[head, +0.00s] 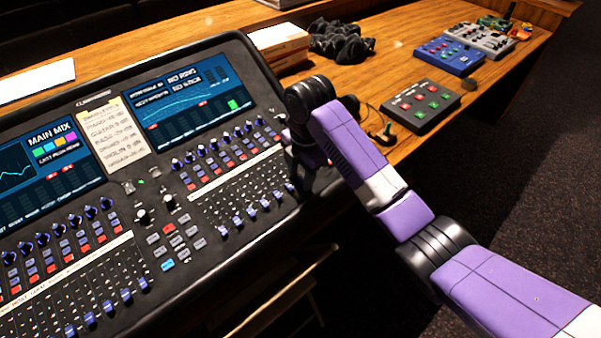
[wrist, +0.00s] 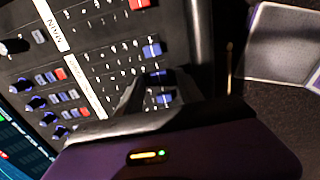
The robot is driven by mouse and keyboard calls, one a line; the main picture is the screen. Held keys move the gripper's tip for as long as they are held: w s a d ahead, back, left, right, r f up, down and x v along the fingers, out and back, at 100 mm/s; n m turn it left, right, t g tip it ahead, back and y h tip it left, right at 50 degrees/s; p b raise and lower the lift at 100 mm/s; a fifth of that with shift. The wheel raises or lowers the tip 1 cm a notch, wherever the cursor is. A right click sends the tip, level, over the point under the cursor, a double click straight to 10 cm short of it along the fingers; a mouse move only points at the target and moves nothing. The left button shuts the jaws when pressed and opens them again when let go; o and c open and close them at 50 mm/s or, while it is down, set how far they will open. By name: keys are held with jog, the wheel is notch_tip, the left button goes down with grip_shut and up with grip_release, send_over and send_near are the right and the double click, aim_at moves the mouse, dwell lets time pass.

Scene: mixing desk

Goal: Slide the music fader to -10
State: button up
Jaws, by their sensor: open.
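The mixing desk (head: 190,262) fills the left of the head view, with a right-hand bank of blue-capped faders (head: 237,217). My gripper (head: 297,183) is at the right end of this bank, dark and partly hidden by my arm. In the wrist view my gripper (wrist: 158,88) is open, its two dark fingers pointing at the fader bank. Blue fader caps (wrist: 157,77) show in and near the gap between the fingers; I cannot tell whether they touch. Another blue cap (wrist: 152,50) and a red cap (wrist: 138,4) lie farther up. The channel names are unreadable, so I cannot tell which fader is music.
A yellowed note (head: 113,135) with handwritten lines lies between the desk's screens. Beyond the desk are a box (head: 280,46), black coiled cable (head: 340,42), a grey button box (head: 420,105) and a blue pedal (head: 448,55). Dark floor lies right of the table.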

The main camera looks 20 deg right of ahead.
grip_shut()
dwell(1.4)
